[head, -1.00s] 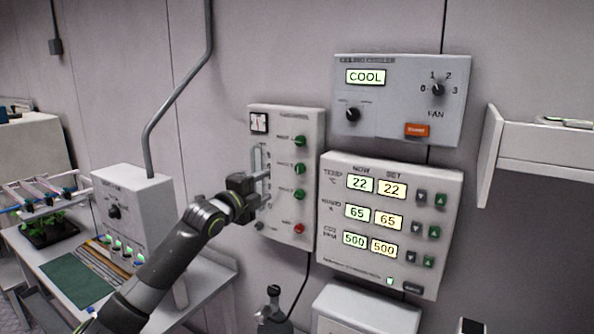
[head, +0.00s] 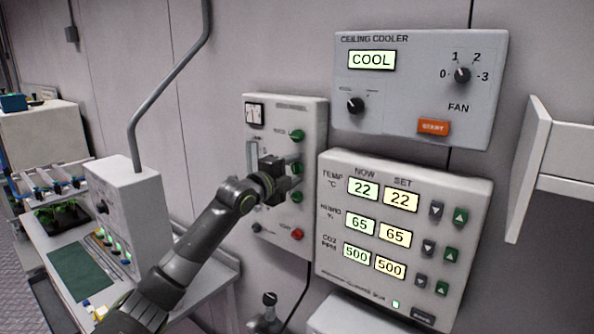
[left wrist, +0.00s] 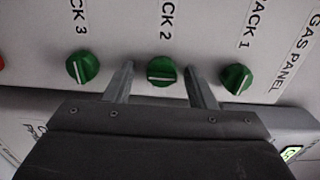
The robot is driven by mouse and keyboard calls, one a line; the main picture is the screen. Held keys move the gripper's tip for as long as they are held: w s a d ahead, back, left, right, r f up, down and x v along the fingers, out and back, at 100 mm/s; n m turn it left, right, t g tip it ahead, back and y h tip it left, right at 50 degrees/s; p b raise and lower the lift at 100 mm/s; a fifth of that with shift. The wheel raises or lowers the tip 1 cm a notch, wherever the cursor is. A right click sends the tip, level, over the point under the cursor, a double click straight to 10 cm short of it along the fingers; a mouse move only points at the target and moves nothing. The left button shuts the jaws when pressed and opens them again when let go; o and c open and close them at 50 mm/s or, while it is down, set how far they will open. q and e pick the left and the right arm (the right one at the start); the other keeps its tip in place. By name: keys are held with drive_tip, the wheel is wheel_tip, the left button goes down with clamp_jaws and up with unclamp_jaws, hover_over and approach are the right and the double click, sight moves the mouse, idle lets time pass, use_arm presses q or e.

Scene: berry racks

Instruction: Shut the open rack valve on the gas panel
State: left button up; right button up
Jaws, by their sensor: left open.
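The gas panel (head: 318,125) is a pale box on the wall with a column of three green valve knobs and a red button. In the left wrist view the Rack 3 knob (left wrist: 83,67), Rack 2 knob (left wrist: 161,71) and Rack 1 knob (left wrist: 236,78) stand in a row. The white line on Rack 2 lies across its label's direction; the lines on Rack 1 and Rack 3 run roughly along theirs. My left gripper (left wrist: 161,80) is open, with one finger on each side of the Rack 2 knob; contact cannot be told. It also shows at the panel in the head view (head: 292,174).
A climate control box (head: 330,255) hangs close right of the gas panel, with the ceiling cooler box (head: 400,135) above it. A red button (head: 297,234) sits below the knobs. A bench with a white box (head: 140,205) stands left; a shelf (head: 530,160) juts out right.

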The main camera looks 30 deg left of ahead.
use_arm(q)
drive_tip(key=shift+s+a+r, duration=0.1)
drive_tip(key=shift+s+r, duration=0.05)
drive_tip(key=shift+s, duration=0.2)
drive_tip(key=shift+c, duration=0.9)
drive_tip(key=c, duration=0.5)
drive_tip(key=shift+c, duration=1.4)
use_arm(e)
drive_tip(key=shift+s+a, duration=0.35)
drive_tip(key=shift+a, duration=0.05)
